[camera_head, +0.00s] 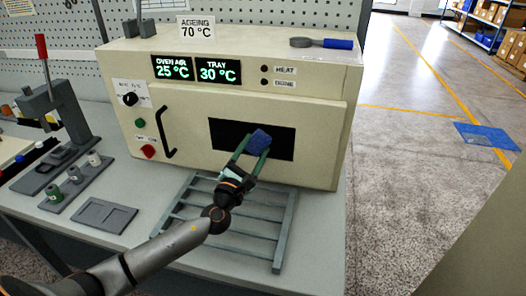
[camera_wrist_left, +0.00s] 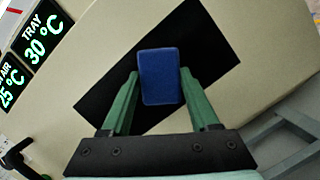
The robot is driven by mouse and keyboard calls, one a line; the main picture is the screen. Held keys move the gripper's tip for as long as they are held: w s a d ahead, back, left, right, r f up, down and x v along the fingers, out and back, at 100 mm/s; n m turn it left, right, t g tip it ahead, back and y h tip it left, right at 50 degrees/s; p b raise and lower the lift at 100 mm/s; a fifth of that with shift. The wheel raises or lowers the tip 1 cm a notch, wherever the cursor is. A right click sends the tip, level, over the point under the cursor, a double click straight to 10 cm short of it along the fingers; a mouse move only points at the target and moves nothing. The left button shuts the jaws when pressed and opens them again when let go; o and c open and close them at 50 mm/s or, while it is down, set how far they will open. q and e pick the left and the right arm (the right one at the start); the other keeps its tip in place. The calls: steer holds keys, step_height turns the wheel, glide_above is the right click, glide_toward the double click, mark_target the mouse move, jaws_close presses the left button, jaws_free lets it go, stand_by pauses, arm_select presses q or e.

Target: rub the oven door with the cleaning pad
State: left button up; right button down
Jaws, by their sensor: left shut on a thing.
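The oven (camera_head: 235,105) is a large cream box on the bench. Its front door (camera_head: 310,168) has a dark window (camera_head: 222,133) and a black handle (camera_head: 165,127) at the left. My left gripper (camera_head: 254,147) is shut on the blue cleaning pad (camera_head: 261,140), held in front of the window. In the left wrist view the pad (camera_wrist_left: 159,76) sits between the green fingers, over the dark window (camera_wrist_left: 215,45). I cannot tell whether the pad touches the door. My right gripper is not in view.
A slatted rack (camera_head: 279,240) lies on the bench below the door. A lever press (camera_head: 55,100), a block with small spools (camera_head: 75,185) and a grey tray (camera_head: 102,215) stand at the left. A blue-handled tool (camera_head: 337,44) lies on the oven top.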

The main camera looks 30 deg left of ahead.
arm_select(q)
steer(key=a, duration=0.2)
steer(key=s+a+b, duration=0.1)
steer(key=a, duration=0.1)
steer(key=shift+a, duration=0.1)
stand_by(0.3)
steer(key=shift+s, duration=0.15)
steer(key=shift+s+d+p, duration=0.25)
steer(key=shift+s, duration=0.7)
steer(key=shift+s+d+p, duration=0.2)
steer(key=shift+s+p, duration=0.05)
steer(key=shift+s, duration=0.7)
steer(key=shift+s+d+p, duration=0.25)
steer(key=shift+s, duration=0.7)
steer(key=shift+s+d+p, duration=0.2)
steer(key=shift+s, duration=0.55)
steer(key=shift+s+d+p, duration=0.15)
steer(key=shift+s, duration=0.55)
